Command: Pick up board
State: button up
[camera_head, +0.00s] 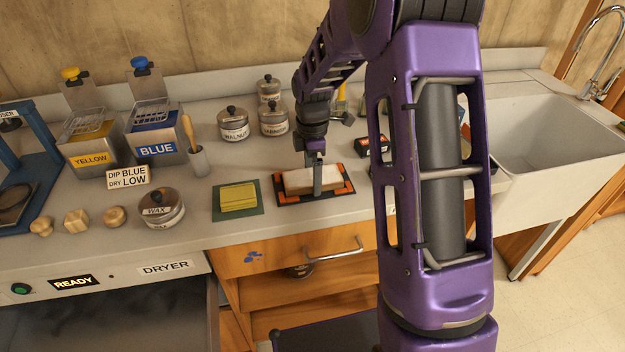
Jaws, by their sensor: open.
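The board (298,181), a pale wooden block, lies flat on an orange and black mat (287,200) near the counter's front edge. My gripper (318,188) points down at the board's middle, with a finger in front of its near side. The far finger is hidden behind the near one and the board, so contact cannot be told. The gripper is open.
A yellow pad on a green mat (250,213) lies to the left, with a wax tin (161,208) beyond it. Yellow (88,152) and blue (157,139) dip tanks and labelled jars (233,124) stand behind. A sink (555,140) is at right.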

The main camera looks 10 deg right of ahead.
jog(key=shift+r, duration=0.1)
jog(key=c, duration=1.2)
